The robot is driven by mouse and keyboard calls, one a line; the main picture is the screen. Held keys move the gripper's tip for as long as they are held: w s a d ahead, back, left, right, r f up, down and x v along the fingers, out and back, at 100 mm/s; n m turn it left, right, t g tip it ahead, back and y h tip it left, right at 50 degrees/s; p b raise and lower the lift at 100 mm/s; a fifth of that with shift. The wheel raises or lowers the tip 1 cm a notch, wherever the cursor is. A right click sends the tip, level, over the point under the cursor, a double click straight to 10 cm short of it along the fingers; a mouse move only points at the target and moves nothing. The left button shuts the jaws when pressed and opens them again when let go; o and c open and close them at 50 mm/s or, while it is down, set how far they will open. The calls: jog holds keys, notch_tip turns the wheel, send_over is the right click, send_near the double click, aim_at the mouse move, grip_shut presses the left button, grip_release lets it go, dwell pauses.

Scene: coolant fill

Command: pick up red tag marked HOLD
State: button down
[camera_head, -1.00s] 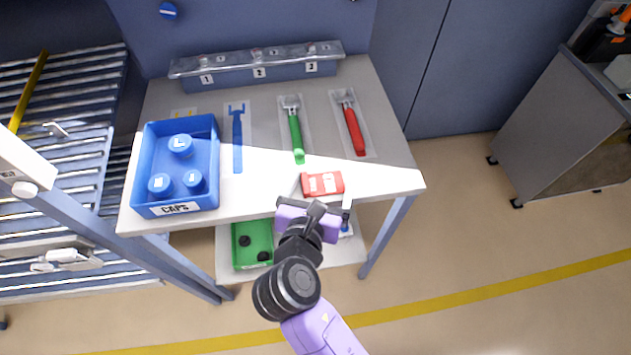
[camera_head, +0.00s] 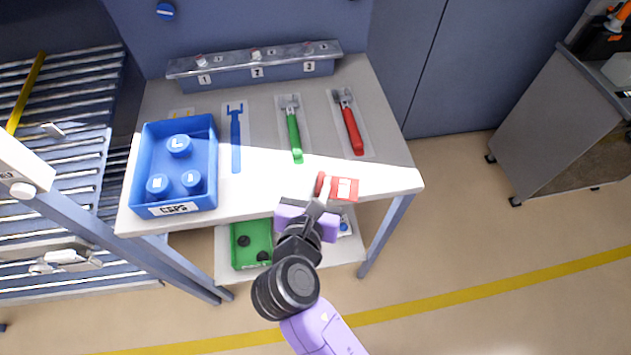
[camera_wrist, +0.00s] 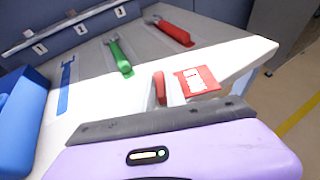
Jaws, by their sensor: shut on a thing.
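The red tag (camera_head: 345,188) lies at the front edge of the white-lit workbench top, with a white label whose print is too small to read. It also shows in the wrist view (camera_wrist: 198,80). My gripper (camera_head: 319,190) is at the front edge of the bench, its fingers closed around a narrow red part just left of the labelled face. In the wrist view my gripper (camera_wrist: 162,92) has this red part between its fingers, and one finger hides where it joins the labelled part. I cannot tell whether the tag is clear of the bench top.
A blue bin (camera_head: 207,165) of blue caps stands at the left. Blue (camera_head: 236,140), green (camera_head: 295,138) and red (camera_head: 353,132) tools lie behind the tag. A numbered rail (camera_head: 255,70) runs along the back. A green bin (camera_head: 250,245) sits on the lower shelf.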

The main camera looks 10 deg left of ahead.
jog(key=shift+s+d+f, duration=0.1)
jog(key=shift+d+f, duration=0.05)
jog(key=shift+f, duration=0.25)
